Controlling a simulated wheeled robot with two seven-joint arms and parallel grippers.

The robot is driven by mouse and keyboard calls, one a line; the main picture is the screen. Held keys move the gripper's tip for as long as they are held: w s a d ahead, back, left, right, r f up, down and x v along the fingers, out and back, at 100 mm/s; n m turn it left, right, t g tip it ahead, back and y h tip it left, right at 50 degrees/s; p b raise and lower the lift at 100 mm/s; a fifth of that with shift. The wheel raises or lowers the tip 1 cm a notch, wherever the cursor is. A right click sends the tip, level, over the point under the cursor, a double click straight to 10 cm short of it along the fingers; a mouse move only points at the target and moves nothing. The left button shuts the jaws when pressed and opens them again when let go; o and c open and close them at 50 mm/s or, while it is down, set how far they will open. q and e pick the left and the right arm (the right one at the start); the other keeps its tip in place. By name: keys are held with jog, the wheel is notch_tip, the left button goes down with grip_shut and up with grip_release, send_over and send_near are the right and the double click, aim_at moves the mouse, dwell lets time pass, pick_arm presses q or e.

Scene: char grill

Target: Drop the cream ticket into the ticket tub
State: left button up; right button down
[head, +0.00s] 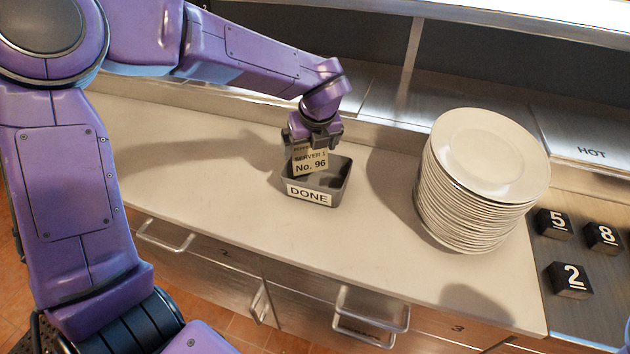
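The cream ticket (311,161) is printed "SERVER 1" and "No. 96". It hangs nearly upright from my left gripper (314,142), which is shut on its top edge. The ticket tub (334,193) is a small dark grey open box with a white "DONE" label, standing on the pale counter. The gripper is just above the tub, and the ticket's lower part is at the tub's opening. I cannot tell whether the ticket touches the tub. My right gripper is not in view.
A tall stack of white plates (483,180) stands to the right of the tub. Black number blocks (570,280) lie farther right, near a plate marked "HOT" (590,150). The counter (220,210) left of the tub is clear. Steel drawers with handles line the front.

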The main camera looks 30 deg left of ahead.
pick_arm(q)
jog(key=shift+w, duration=0.15)
jog(key=v, duration=1)
jog(key=shift+r+b, duration=0.2)
jog(key=shift+b, duration=0.2)
dwell(0.8)
